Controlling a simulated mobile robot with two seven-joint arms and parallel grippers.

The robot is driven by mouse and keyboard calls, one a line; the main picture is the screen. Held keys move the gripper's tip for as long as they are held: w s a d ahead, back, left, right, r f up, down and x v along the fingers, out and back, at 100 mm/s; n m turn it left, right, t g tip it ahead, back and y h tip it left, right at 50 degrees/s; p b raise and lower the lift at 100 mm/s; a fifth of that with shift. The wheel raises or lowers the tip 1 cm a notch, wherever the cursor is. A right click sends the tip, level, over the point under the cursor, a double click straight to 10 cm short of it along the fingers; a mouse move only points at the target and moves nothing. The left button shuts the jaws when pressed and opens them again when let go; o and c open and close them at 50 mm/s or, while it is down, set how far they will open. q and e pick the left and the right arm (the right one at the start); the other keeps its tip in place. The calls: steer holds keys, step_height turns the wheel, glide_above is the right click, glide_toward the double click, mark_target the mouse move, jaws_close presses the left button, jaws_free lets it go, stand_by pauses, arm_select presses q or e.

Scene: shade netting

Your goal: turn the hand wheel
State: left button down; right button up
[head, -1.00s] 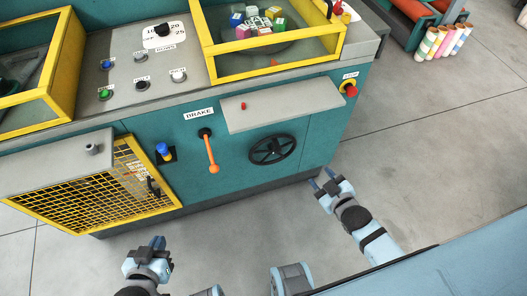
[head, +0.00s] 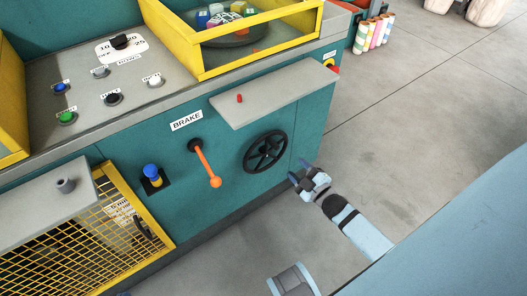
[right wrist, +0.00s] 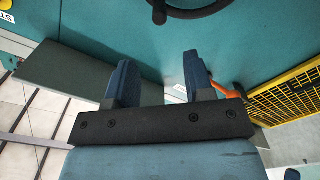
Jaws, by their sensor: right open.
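The hand wheel (head: 266,152) is a black spoked wheel on the teal front panel of the machine, right of the orange brake lever. In the right wrist view, part of its dark rim (right wrist: 190,13) shows at the top edge; the rest is cut off. My right gripper (head: 299,172) is just right of and slightly below the wheel, apart from it. In the right wrist view its two blue fingers (right wrist: 160,75) are spread with nothing between them.
The orange brake lever (head: 208,166) and a blue knob (head: 152,172) stick out left of the wheel. A grey shelf (head: 275,95) juts out above the wheel. A yellow mesh guard (head: 90,235) is at lower left. Open floor (head: 410,130) lies to the right.

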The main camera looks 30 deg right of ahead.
mark_target(267, 138)
steer(key=w, duration=0.4)
steer(key=w+b, duration=0.1)
steer(key=w, duration=0.4)
steer(key=w+a+b, duration=0.1)
steer(key=w, duration=0.4)
steer(key=shift+f, duration=0.1)
jaws_close()
